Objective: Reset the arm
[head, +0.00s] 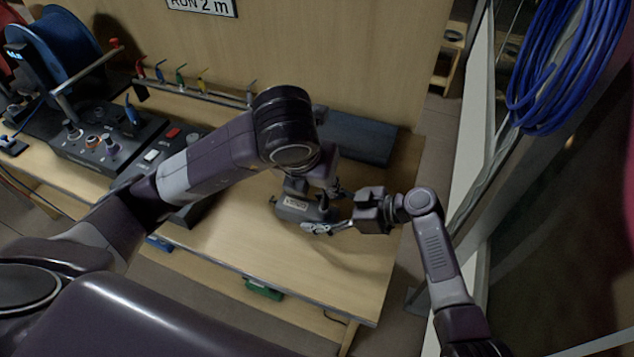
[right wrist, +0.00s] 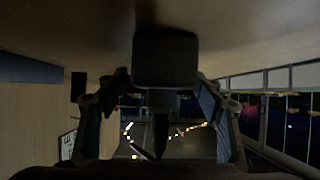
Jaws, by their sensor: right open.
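My left gripper (head: 328,190) comes down over the bench from the left arm. A small grey object with a pale label (head: 297,204) is right below and beside it. I cannot tell whether the left fingers touch or hold it. My right gripper (head: 325,228) reaches in from the right, low over the bench, with its fingertips close to the grey object. In the right wrist view its two fingers (right wrist: 160,115) stand apart. A dark block (right wrist: 165,60) shows between and above them; I cannot tell what it is.
The wooden bench (head: 345,275) is clear in front and to the right. A control panel (head: 105,145) and a blue cable reel (head: 65,45) are on the left. A dark flat slab (head: 355,138) lies at the back. A blue cable coil (head: 570,60) hangs at the right.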

